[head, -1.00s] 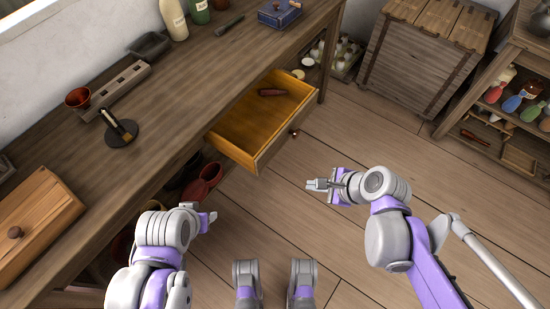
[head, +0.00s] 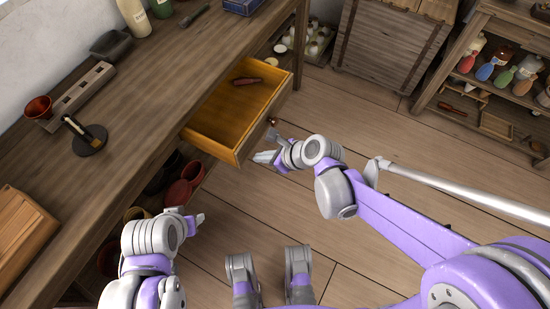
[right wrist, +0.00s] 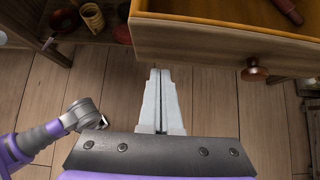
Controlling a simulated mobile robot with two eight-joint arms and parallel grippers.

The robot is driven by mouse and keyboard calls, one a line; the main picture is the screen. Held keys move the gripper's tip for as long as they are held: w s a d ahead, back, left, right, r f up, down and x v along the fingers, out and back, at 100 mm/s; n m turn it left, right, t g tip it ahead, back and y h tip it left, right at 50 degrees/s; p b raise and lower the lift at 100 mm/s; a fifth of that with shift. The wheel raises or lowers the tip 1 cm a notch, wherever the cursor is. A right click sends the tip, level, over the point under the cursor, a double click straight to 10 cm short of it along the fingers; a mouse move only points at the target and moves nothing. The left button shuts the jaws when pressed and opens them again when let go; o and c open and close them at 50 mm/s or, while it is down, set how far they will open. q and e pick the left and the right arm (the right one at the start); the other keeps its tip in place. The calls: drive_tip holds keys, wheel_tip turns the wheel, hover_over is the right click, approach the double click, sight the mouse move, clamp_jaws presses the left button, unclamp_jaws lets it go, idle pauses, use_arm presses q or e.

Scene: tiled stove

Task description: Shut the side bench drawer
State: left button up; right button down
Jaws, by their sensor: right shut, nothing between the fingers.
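The side bench drawer (head: 238,150) is pulled out from the long wooden bench (head: 150,120). A dark red-handled tool (head: 246,81) lies inside it. Its round knob (head: 272,121) is on the front panel, which also shows in the right wrist view (right wrist: 205,45). My right gripper (head: 262,157) is shut and empty, just in front of and below the drawer front. In the right wrist view its fingers (right wrist: 158,78) point under the panel, left of the knob (right wrist: 254,72); I cannot tell whether they touch it. My left gripper (head: 198,219) is low beside the bench; its fingers are too small to judge.
Red pots (head: 185,183) stand under the bench, left of the drawer. A wooden chest (head: 385,45) and a shelf with bottles (head: 500,75) stand at the back right. The floor (head: 360,130) before the drawer is clear apart from my arms.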

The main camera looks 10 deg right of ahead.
drive_tip(key=shift+w+a, duration=0.7)
drive_tip(key=shift+a, duration=0.25)
